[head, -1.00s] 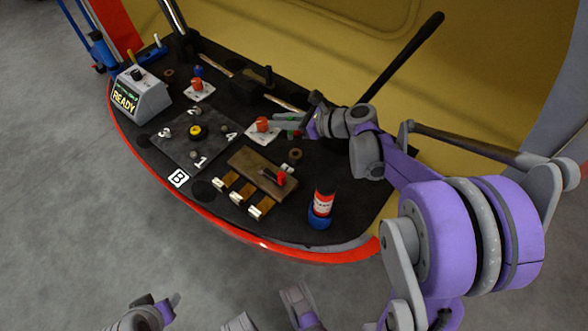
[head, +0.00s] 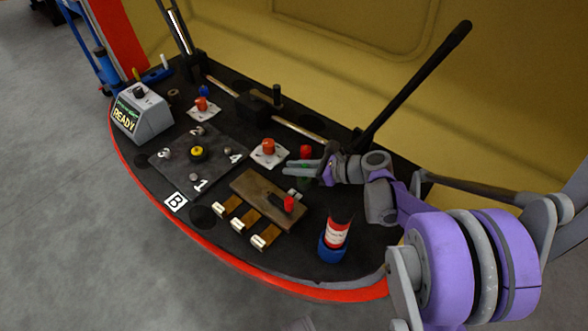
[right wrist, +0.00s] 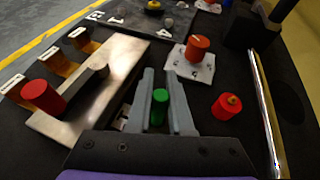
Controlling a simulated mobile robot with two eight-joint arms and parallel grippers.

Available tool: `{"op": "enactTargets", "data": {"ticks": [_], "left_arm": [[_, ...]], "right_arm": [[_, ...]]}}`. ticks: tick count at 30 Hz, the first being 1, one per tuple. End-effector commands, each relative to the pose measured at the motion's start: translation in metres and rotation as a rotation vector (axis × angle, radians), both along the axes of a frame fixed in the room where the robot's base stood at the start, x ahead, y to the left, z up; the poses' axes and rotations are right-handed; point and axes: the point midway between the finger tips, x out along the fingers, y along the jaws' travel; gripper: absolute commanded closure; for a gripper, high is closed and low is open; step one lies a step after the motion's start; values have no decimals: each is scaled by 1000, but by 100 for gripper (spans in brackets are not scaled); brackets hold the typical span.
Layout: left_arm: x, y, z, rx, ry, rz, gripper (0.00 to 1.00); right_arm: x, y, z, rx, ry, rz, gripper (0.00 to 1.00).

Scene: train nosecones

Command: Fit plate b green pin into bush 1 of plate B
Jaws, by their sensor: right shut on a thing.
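Plate B (head: 218,152) is a dark square plate with bushes marked 1 to 4 and a yellow-topped piece at its centre. Bush 1 (head: 193,177) is a grey bush at its front corner, beside the white number 1. My right gripper (head: 290,164) is right of plate B, beyond the white red-knobbed base. In the right wrist view, my right gripper (right wrist: 157,80) is shut on the green pin (right wrist: 158,106), which stands between its fingers. The pin's lower end is hidden, so I cannot tell whether it touches the mat. My left gripper is out of view.
A red pin (head: 305,151) stands just behind. A red-and-white bottle (head: 337,233) is at the front right.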

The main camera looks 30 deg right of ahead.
Motion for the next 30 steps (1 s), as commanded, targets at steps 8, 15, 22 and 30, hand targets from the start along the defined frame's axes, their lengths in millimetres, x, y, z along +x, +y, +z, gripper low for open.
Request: {"op": "enactTargets", "data": {"ticks": [8,15,22,30], "left_arm": [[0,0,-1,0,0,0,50],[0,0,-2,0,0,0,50],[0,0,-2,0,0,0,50],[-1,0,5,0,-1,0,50]], "right_arm": [[0,0,-2,0,0,0,100],[0,0,-4,0,0,0,54],[0,0,-4,0,0,0,51],[-12,-11,7,0,0,-4,51]]}}
